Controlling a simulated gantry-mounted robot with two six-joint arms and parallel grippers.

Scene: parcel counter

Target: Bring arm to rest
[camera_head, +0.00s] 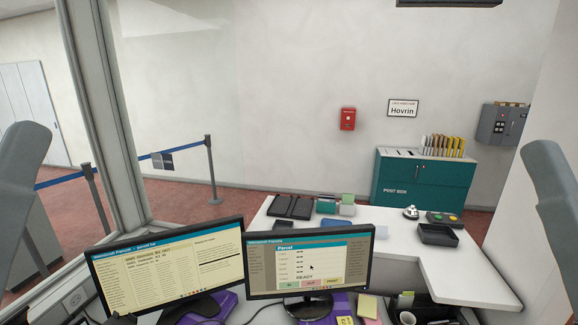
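A grey link of my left arm (24,155) rises at the left edge of the head view. A grey link of my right arm (548,170) shows at the right edge. Both arms are up at the sides, apart from the counter and monitors. Neither gripper's fingers show; both grippers are out of the picture. I see nothing held.
Two monitors (170,268) (312,265) stand in front. The white counter (410,270) behind them holds black trays (438,233), a bell (411,212) and a button box (443,218). A teal post box (424,178) stands beyond. A window frame (108,110) is at left.

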